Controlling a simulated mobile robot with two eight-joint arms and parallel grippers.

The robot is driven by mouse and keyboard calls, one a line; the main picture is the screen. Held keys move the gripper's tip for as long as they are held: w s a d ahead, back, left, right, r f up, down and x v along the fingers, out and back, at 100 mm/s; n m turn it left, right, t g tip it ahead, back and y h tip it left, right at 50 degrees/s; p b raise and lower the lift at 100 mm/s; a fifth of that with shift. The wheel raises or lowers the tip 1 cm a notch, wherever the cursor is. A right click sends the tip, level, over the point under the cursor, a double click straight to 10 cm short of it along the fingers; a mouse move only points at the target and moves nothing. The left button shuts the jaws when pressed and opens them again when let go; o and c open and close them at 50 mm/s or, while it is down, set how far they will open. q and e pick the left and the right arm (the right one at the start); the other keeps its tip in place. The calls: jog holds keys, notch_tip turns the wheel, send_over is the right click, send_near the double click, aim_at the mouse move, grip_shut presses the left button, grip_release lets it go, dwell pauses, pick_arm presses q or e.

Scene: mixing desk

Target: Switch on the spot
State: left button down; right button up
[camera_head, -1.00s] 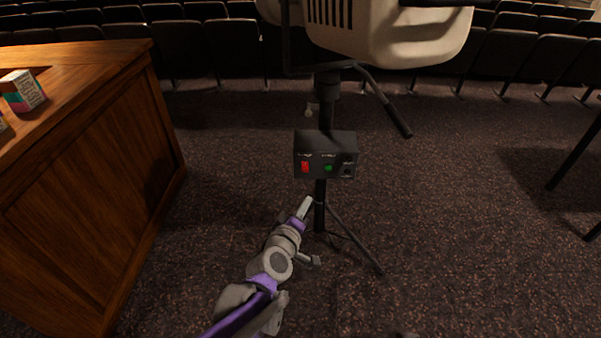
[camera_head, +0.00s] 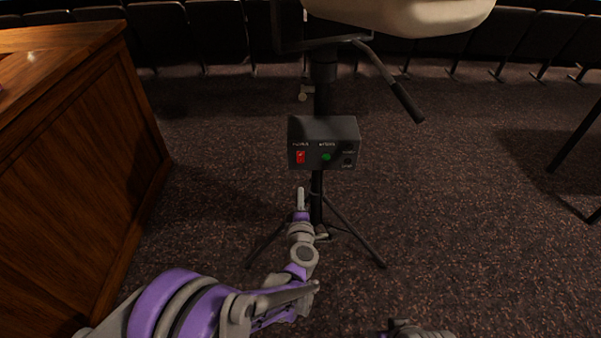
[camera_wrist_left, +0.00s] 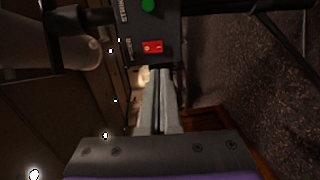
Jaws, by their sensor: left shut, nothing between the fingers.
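The spot (camera_head: 398,14) is a pale lamp housing on a dark stand, cut off by the top edge of the head view. A black control box (camera_head: 345,136) sits on the stand, with a red rocker switch (camera_head: 300,157) on the left and a green button (camera_head: 326,157) beside it. My left gripper (camera_head: 300,190) is shut and empty, just below the red switch and apart from it. In the left wrist view the shut fingers (camera_wrist_left: 160,75) point at the red switch (camera_wrist_left: 152,47) with a small gap. The green button (camera_wrist_left: 148,5) is at the top edge there.
A wooden desk (camera_head: 75,185) stands at the left. The stand's tripod legs (camera_head: 355,238) spread on the dark carpet below the box. A black handle (camera_head: 402,95) hangs from the lamp at the right. Rows of seats (camera_head: 160,35) stand behind. The carpet at the right is mostly open.

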aim_at(300, 162)
pick_arm(q)
jog(key=w, duration=0.4)
jog(key=w+f, duration=0.1)
jog(key=w, duration=0.4)
jog(key=w+b, duration=0.1)
jog(key=w, duration=0.4)
jog(key=shift+f, duration=0.35)
pick_arm(e)
jog(key=shift+w+f, duration=0.1)
jog(key=shift+f, duration=0.5)
pick_arm(q)
jog(key=shift+w+f, duration=0.1)
pick_arm(e)
jog(key=shift+f, duration=0.2)
pick_arm(q)
jog(key=shift+a, duration=0.1)
